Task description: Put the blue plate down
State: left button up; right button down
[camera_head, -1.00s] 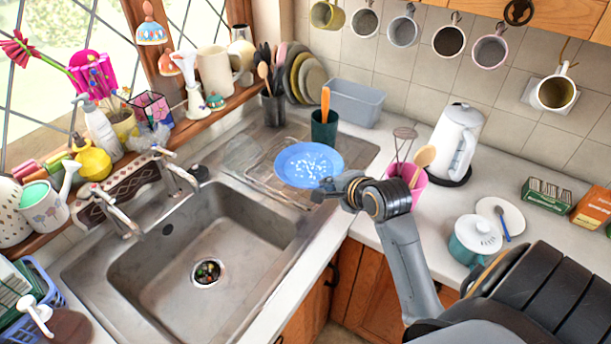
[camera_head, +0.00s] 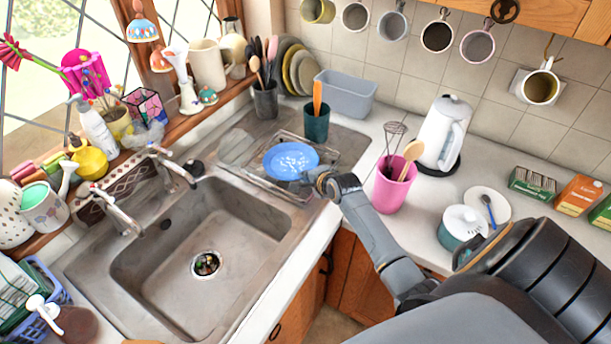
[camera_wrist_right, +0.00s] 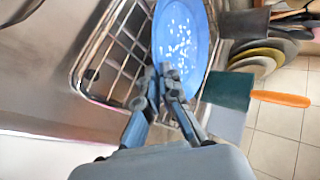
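The blue plate (camera_head: 291,159) with white specks is over the wire rack (camera_head: 262,176) on the drainer, right of the sink's far end. My right gripper (camera_head: 309,184) is at the plate's near edge. In the right wrist view the fingers (camera_wrist_right: 165,84) are close together on the rim of the blue plate (camera_wrist_right: 181,38), shut on it. The plate lies over or very near the rack (camera_wrist_right: 112,50); I cannot tell whether it touches. My left gripper is not in view.
A dark green cup (camera_head: 316,124) with an orange handle stands just behind the plate. A pink cup (camera_head: 393,187) of utensils is to the right. The sink basin (camera_head: 190,270) is left and in front. Stacked plates (camera_head: 299,70) stand at the back.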

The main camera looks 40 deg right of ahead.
jog(key=shift+f, duration=0.2)
jog(key=c, duration=1.8)
grip_release()
jog(key=b+v, duration=0.1)
jog(key=v, duration=1.1)
